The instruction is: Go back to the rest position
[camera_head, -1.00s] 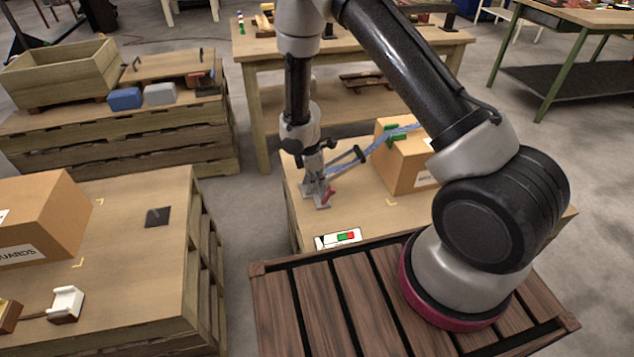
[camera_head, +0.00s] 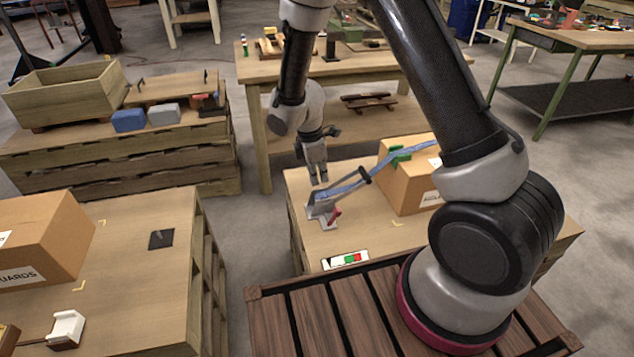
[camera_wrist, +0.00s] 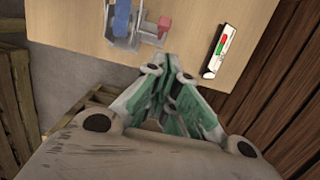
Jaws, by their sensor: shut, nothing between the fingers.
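My gripper (camera_head: 317,180) points down in the head view, just behind a grey metal stand (camera_head: 322,214) on the small wooden table (camera_head: 382,238). The gripper is shut and empty. In the wrist view my gripper's fingers (camera_wrist: 172,76) meet at their tips, below the stand (camera_wrist: 128,38) in the picture. The stand has a small red part (camera_head: 334,216) and a blue bar-like tool (camera_head: 345,187) slanting up to the right from it. Whether the fingertips touch the stand cannot be told in the head view; in the wrist view they look apart.
A cardboard box (camera_head: 404,190) with a green part (camera_head: 400,153) stands right of the gripper. A white panel with green and red buttons (camera_head: 346,260) lies at the table's front. A workbench (camera_head: 355,68) stands behind. Another pallet table (camera_head: 140,270) with a box is at left.

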